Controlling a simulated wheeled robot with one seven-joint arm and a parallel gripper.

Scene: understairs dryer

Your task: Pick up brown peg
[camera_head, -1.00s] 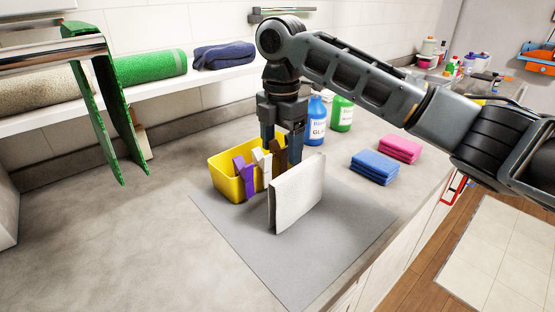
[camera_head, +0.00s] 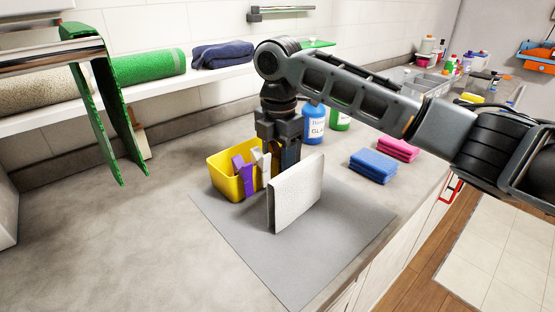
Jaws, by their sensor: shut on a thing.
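My gripper (camera_head: 284,152) points down at the right end of a yellow bin (camera_head: 232,184). It is shut on the brown peg (camera_head: 277,155), which is mostly hidden by the fingers and a white upright panel in front. A white peg (camera_head: 261,165) stands just left of it, and a purple peg (camera_head: 244,176) stands further left at the bin's front side. Whether the brown peg touches the bin is hidden.
The white panel (camera_head: 296,196) stands on a grey mat (camera_head: 240,235), close in front of my gripper. Blue (camera_head: 313,125) and green bottles (camera_head: 340,118) stand behind. Blue (camera_head: 373,166) and pink cloths (camera_head: 398,149) lie right. The left counter is clear.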

